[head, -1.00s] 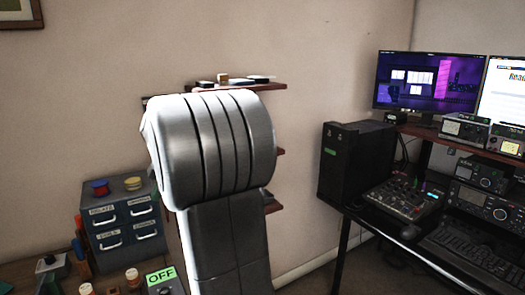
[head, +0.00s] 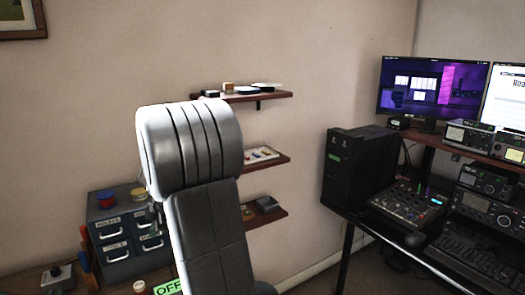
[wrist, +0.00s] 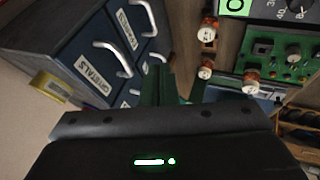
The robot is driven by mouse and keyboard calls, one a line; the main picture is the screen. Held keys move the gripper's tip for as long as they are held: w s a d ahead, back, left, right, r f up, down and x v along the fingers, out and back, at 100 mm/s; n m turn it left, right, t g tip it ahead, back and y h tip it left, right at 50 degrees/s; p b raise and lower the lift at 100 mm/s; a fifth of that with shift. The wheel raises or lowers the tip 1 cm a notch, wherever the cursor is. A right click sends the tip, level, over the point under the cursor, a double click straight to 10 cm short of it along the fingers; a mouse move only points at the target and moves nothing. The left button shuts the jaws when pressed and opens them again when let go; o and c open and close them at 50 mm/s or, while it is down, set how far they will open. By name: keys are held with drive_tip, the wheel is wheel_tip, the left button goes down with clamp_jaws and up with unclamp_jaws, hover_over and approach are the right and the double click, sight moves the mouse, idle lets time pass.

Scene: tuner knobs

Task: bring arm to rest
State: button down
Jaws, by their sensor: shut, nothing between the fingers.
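My arm stands raised in the middle of the head view, a thick silver-grey joint above a grey link. It hides part of the drawer cabinet and the left part of the wall shelves. In the wrist view my gripper (wrist: 162,82) shows as a dark body across the bottom with a lit green strip, and dark green fingers beyond it. The fingers are shut with nothing seen between them. They point towards the bench, beside the blue drawer cabinet (wrist: 65,45).
The drawer cabinet (head: 108,232) carries red and yellow spools. Wall shelves (head: 270,161) hold small parts. A black computer tower (head: 350,168) and a desk with radios and monitors (head: 432,87) stand at right.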

drive_tip(key=s+d+p, duration=0.2)
drive_tip(key=s+d, duration=0.4)
drive_tip(key=s, duration=0.4)
drive_tip(key=b+v, duration=0.1)
drive_tip(key=v, duration=0.9)
drive_tip(key=shift+r+b, duration=0.3)
drive_tip(key=shift+f, duration=0.1)
